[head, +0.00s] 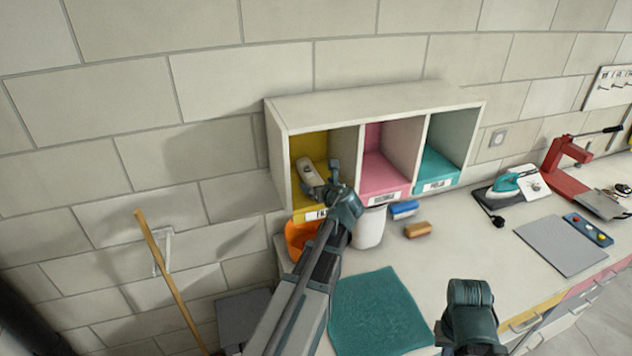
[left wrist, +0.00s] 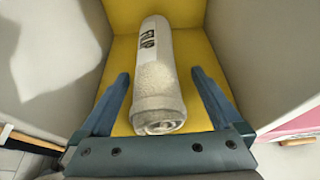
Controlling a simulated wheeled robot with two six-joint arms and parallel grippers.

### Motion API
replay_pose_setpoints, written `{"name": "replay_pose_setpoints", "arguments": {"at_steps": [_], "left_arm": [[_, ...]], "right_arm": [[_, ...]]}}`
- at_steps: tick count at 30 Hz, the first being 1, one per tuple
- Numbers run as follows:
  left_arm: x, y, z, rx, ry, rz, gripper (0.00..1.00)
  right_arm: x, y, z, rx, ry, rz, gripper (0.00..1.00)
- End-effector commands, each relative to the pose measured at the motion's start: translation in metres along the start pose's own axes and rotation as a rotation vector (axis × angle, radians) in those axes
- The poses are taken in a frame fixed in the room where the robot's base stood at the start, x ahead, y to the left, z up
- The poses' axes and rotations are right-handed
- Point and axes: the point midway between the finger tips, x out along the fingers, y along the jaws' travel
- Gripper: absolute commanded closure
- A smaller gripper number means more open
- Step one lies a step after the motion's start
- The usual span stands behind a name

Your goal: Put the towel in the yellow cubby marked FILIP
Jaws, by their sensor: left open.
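The rolled, off-white towel (head: 307,173) lies in the yellow cubby (head: 312,145), the left one of three. The cubby's front label (head: 316,214) is partly hidden by my gripper. In the left wrist view the towel (left wrist: 158,85) lies lengthwise on the yellow floor, its coiled end towards me, a dark-lettered band near its far end. My left gripper (head: 323,179) is at the cubby opening, open, with one finger on each side of the towel and a gap visible on both sides. My right arm's end (head: 468,312) shows at the bottom right; its fingers cannot be made out.
Pink (head: 383,175) and teal (head: 436,167) cubbies adjoin on the right. Below stand an orange bowl (head: 297,240) and a white container (head: 369,228), near blue and brown blocks. A teal cloth (head: 378,312) lies on the counter. An iron (head: 508,183) and red press (head: 570,160) stand right.

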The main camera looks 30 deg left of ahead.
Motion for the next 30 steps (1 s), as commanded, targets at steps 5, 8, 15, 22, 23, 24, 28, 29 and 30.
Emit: {"name": "replay_pose_setpoints", "arguments": {"at_steps": [5,8,15,22,23,24,28,29,30], "left_arm": [[-0.044,0.002,0.003,0.001,0.0,-0.002,0.0],[-0.063,0.002,0.003,0.002,0.0,-0.002,0.0],[-0.092,0.001,0.001,0.001,0.0,0.0,0.0],[-0.099,0.001,0.0,0.0,0.0,0.001,0.0],[-0.099,0.001,0.0,0.0,0.0,0.001,0.0],[-0.099,0.001,0.0,0.0,0.0,0.002,0.0],[-0.099,0.0,-0.001,-0.005,0.002,0.001,0.0],[-0.1,0.0,-0.002,-0.017,0.007,0.001,0.0],[-0.102,-0.001,-0.005,-0.046,0.019,0.002,0.0]], "right_arm": [[-0.02,0.002,0.001,0.003,0.0,-0.001,1.0],[-0.026,0.002,0.002,0.004,0.0,-0.001,1.0],[-0.036,0.003,0.002,0.004,-0.001,-0.001,1.0],[-0.038,0.004,0.002,0.004,-0.001,-0.001,1.0],[-0.038,0.003,0.002,0.004,-0.001,-0.001,1.0],[-0.038,0.003,0.002,0.004,-0.001,-0.001,1.0],[-0.038,0.003,0.002,0.004,-0.001,-0.001,1.0],[-0.038,0.003,0.002,0.004,-0.001,-0.001,1.0],[-0.038,0.003,0.002,0.004,-0.001,-0.001,1.0]]}}
